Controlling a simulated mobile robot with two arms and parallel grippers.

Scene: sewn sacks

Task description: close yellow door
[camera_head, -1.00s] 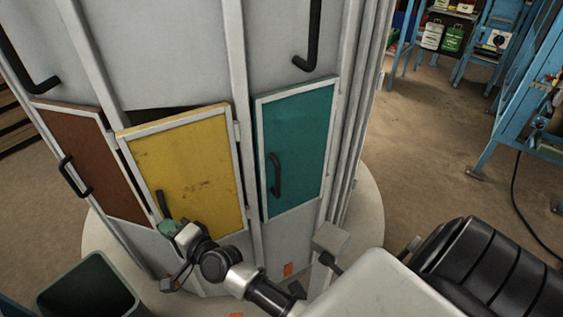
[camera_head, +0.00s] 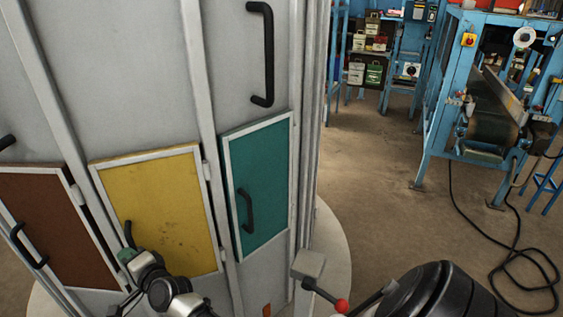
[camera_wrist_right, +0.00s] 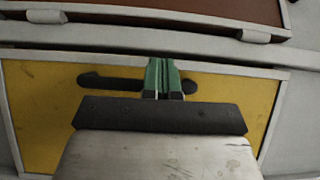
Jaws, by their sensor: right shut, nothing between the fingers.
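The yellow door (camera_head: 160,215) has a white frame and sits in the grey cabinet between a brown and a teal door. It looks flush or nearly so, with no dark gap along its top edge. Its black handle (camera_head: 129,234) is at the door's left side. My right gripper (camera_head: 124,257) is at the lower end of this handle. In the right wrist view its green fingertips (camera_wrist_right: 162,76) are together, in front of the yellow door (camera_wrist_right: 40,110) and across the black handle (camera_wrist_right: 112,84). I cannot tell whether they touch the door. My left gripper is not in view.
The brown door (camera_head: 55,225) and teal door (camera_head: 258,185) flank the yellow one, each with a black handle. The cabinet stands on a round pale base (camera_head: 332,255). Blue workbenches (camera_head: 430,150) stand at the right, with a black cable (camera_head: 500,245) on open floor.

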